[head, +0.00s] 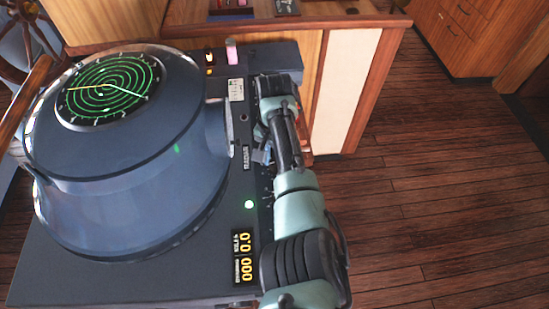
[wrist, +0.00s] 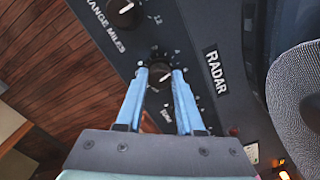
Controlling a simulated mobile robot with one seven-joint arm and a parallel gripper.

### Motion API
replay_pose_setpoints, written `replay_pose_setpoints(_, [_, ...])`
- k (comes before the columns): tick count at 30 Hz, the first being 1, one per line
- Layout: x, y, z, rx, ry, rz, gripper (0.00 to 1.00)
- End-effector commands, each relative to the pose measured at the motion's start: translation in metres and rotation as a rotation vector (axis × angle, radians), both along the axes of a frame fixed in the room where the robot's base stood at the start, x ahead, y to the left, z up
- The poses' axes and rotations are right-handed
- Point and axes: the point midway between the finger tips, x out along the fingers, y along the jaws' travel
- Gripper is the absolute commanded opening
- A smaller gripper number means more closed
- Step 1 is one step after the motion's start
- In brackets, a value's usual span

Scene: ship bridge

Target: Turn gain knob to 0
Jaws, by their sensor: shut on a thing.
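In the wrist view, a small black knob (wrist: 159,75) with a white mark stands on the dark radar panel. The two blue fingers of my gripper (wrist: 160,78) are shut on it, one on each side. Small scale marks ring the knob, and some are hidden by the fingers. Its name label is not clearly readable, so I take it as the gain knob without seeing the word. In the head view, my gripper (head: 262,155) is at the right side of the radar console (head: 215,225), and the knob is hidden behind my arm.
A larger black knob (wrist: 126,14) marked "RANGE MILES" is close by on the panel. The radar's round hood (head: 125,185) rises left of my gripper. A yellow digital readout (head: 243,257) and a lit green lamp (head: 249,204) are on the console. The wooden floor (head: 420,190) at right is clear.

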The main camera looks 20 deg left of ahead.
Motion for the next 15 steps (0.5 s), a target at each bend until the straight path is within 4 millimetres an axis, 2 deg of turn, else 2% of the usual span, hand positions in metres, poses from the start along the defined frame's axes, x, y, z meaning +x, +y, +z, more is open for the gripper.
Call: replay_pose_setpoints(15, [0.0008,0.0002,0.0008,0.0,-0.002,0.49,0.0])
